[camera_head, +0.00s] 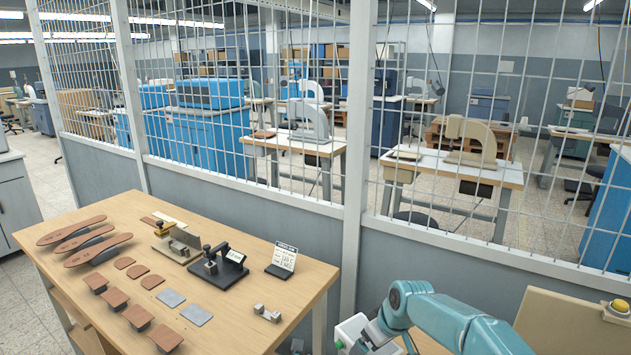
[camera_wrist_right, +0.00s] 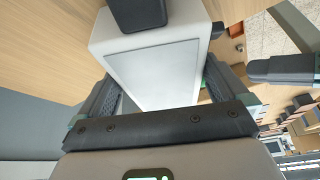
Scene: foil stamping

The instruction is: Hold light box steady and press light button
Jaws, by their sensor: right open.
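A white box (camera_wrist_right: 150,70) with a pale flat panel, which looks like the light box, fills the middle of the right wrist view. My right gripper (camera_wrist_right: 163,88) is open, with one dark finger at each side of the box. I cannot tell whether the fingers touch it. A dark rounded block (camera_wrist_right: 136,14) lies at the box's far end; I cannot tell what it is. In the head view my teal right arm reaches in from the lower right to a white part at the bottom edge, where gripper and box are hard to tell apart. No light button is clearly recognisable.
A wooden table (camera_head: 245,334) at the left holds brown sole-shaped pieces (camera_head: 98,249), small leather pieces, grey plates (camera_head: 196,314), a black-based clamp (camera_head: 218,266) and a sign card (camera_head: 283,259). A mesh partition stands behind. A yellow button (camera_head: 621,306) sits at the right edge.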

